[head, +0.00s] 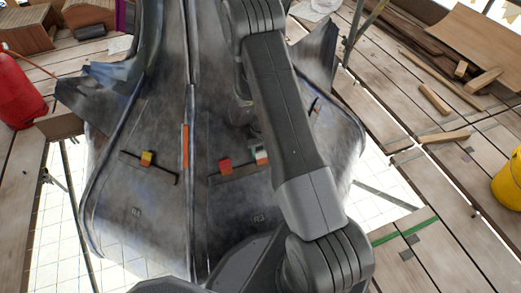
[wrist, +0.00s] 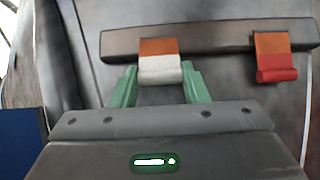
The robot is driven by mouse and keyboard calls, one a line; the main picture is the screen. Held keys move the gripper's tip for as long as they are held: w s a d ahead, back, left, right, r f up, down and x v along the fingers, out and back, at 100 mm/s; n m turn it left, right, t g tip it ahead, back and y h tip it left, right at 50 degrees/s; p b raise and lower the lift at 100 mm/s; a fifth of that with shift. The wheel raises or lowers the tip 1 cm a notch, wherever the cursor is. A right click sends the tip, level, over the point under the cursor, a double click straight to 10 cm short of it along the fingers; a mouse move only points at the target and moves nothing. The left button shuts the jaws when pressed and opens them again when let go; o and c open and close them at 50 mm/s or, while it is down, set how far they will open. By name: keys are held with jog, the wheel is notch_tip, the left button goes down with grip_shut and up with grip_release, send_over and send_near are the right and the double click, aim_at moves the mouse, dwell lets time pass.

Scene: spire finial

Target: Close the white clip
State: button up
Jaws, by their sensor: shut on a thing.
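The white clip (wrist: 161,70) has an orange upper part and a white rolled lower end; it sits on a dark bar (wrist: 215,38) in the wrist view. My gripper (wrist: 160,80) has its green fingers on either side of the white end and is shut on it. In the head view the white clip (head: 262,155) shows small beside my arm, which hides most of the gripper there. A red clip (wrist: 277,70) sits on the same bar to the right, apart from my fingers; it also shows in the head view (head: 226,166).
A yellow and red clip (head: 147,159) sits on another bar at the left of the grey spire (head: 160,90). A red canister (head: 18,92) stands far left and a yellow bucket (head: 510,180) far right on the plank decking (head: 450,175). Loose wood lies at upper right.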

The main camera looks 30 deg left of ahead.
jog(key=shift+w+a+f+g+h+p, duration=0.45)
jog(key=shift+w+a+g+h+p, duration=0.15)
jog(key=shift+g+h, duration=0.4)
jog(key=o, duration=1)
jog(key=shift+s, duration=0.1)
jog(key=p+v, duration=0.3)
jog(key=v, duration=1)
jog(key=shift+a+r, duration=0.25)
jog(key=shift+r, duration=0.15)
